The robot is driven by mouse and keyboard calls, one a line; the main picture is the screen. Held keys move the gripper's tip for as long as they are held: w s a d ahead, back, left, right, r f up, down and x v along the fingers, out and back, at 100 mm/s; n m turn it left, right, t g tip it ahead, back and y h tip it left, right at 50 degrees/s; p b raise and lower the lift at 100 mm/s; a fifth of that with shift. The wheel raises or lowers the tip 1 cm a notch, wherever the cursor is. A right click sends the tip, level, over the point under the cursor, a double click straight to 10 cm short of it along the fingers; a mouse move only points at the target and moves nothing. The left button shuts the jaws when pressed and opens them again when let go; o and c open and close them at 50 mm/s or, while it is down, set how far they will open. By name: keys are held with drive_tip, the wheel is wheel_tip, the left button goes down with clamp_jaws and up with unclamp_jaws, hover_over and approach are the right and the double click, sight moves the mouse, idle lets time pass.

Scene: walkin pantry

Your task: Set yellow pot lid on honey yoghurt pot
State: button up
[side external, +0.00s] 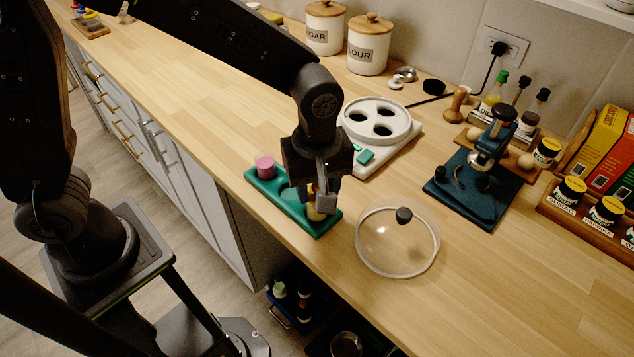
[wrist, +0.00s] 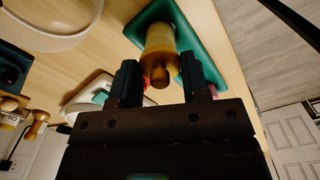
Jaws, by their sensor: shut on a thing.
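The yellow pot lid (side external: 316,211) is a small yellow cylinder at the front end of a green tray (side external: 327,229). In the wrist view the yellow lid (wrist: 161,42) shows with a rounded knob toward me. My gripper (side external: 319,199) points down over it and is shut on it; in the wrist view my gripper's fingers (wrist: 160,82) stand either side of the knob. I cannot tell whether the lid is lifted off the tray. A white unit (side external: 402,131) with several dark round openings stands behind my gripper. I cannot make out which pot is the honey yoghurt pot.
A pink cylinder (side external: 265,167) stands at the tray's far end, with an empty recess between. A clear dome with a black knob (side external: 403,215) sits right of the tray. A dark blue stand (side external: 478,190) is farther right. The counter's front edge runs close by the tray.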

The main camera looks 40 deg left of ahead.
drive_tip(key=shift+f, duration=0.4)
drive_tip(key=o, duration=1.4)
drive_tip(key=shift+o, duration=0.2)
drive_tip(key=shift+r, duration=3.55)
